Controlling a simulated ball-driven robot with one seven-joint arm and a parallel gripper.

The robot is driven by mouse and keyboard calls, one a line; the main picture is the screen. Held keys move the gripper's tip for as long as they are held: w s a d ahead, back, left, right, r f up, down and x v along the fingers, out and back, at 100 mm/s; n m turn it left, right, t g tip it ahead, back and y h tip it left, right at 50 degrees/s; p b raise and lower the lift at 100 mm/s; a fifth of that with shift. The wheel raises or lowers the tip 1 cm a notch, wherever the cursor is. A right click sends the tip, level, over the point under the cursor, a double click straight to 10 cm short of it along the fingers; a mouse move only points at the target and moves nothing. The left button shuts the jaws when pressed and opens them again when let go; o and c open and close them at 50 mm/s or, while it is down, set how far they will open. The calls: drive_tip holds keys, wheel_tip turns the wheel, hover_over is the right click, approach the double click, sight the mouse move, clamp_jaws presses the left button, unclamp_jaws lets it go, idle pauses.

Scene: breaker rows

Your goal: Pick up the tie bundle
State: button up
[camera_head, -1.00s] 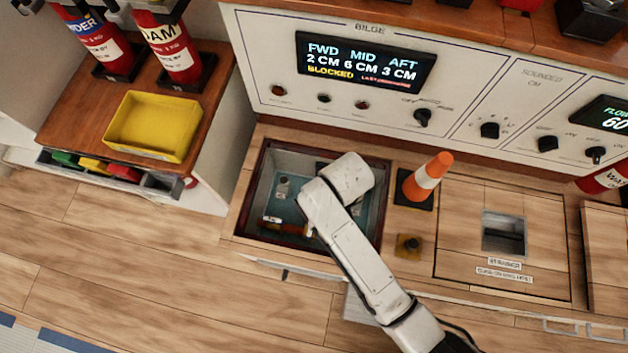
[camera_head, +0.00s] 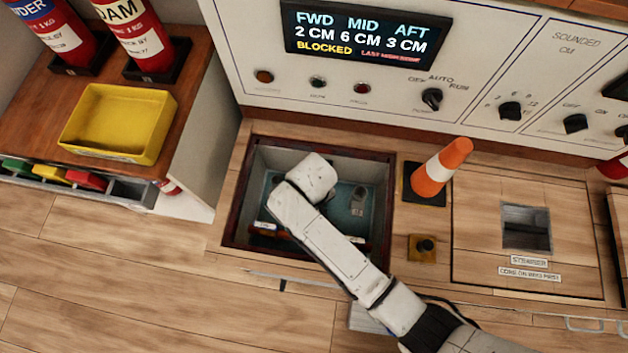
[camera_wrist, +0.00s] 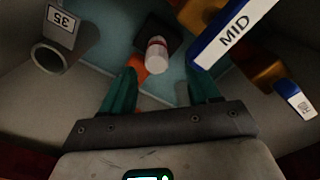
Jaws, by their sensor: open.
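My gripper (camera_wrist: 161,72) shows in the wrist view with its two teal fingers apart. A small white piece with a reddish band (camera_wrist: 156,54) lies ahead, between the fingertips in the picture, with a dark square pad behind it. An orange piece (camera_wrist: 137,70) shows beside it, near the left finger. I cannot tell for sure which of these is the tie bundle. Nothing is visibly held. In the head view my arm reaches down into the open bilge well (camera_head: 238,215), and the arm hides the gripper and part of the well floor.
In the wrist view a MID label (camera_wrist: 235,35) stands close to the right finger, with orange blocks (camera_wrist: 255,72) behind it. A pipe tagged 35 (camera_wrist: 52,55) is at left.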

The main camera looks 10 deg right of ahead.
drive_tip(key=f+b, duration=0.1)
drive_tip(key=f, duration=0.1)
drive_tip(key=f+b, duration=0.1)
drive_tip(key=f, duration=0.1)
drive_tip(key=f+b, duration=0.2)
drive_tip(key=f, duration=0.1)
drive_tip(key=shift+w+d+f, duration=0.1)
drive_tip(key=shift+w+d, duration=0.05)
drive_tip(key=shift+w, duration=0.1)
drive_tip(key=shift+c, duration=0.2)
drive_tip(key=c, duration=1.1)
